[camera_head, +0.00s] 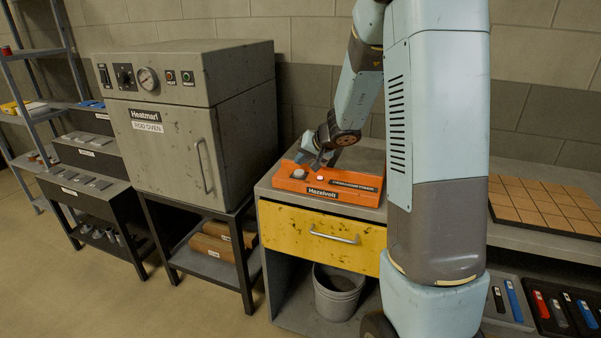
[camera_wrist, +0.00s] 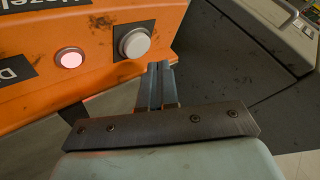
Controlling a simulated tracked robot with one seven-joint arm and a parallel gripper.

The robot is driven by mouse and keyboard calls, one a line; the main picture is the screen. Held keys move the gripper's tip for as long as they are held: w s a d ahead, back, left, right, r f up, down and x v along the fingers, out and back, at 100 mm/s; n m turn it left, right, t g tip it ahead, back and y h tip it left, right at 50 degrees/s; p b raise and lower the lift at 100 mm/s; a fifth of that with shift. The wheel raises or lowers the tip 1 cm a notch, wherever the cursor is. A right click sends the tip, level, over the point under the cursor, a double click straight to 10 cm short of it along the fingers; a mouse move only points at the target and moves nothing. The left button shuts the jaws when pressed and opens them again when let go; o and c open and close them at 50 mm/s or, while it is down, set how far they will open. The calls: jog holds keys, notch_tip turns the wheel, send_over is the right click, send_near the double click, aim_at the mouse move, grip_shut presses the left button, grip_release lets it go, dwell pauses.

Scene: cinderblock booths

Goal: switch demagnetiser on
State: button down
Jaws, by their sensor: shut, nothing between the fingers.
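The demagnetiser is an orange box (camera_head: 345,191) labelled Hazelvolt, standing on the grey bench above a yellow drawer. In the wrist view its orange panel (camera_wrist: 95,30) fills the upper left. On that panel are a round pale push button (camera_wrist: 134,43) on a black plate and a pinkish-white glowing lamp (camera_wrist: 70,58) to its left. My gripper (camera_head: 318,163) is at the box's left end in the head view. In the wrist view its closed fingers (camera_wrist: 160,70) hold nothing and their tips are just below and right of the button. I cannot tell whether they touch it.
A grey Heatmari rod oven (camera_head: 170,130) stands left of the bench. A tiled mat (camera_head: 545,200) lies on the bench at the right. A grey bucket (camera_head: 337,290) stands under the drawer. A shelf rack (camera_head: 30,110) is at the far left. Open floor lies at the lower left.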

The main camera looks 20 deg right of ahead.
aim_at(302, 172)
jog(key=shift+r, duration=2.05)
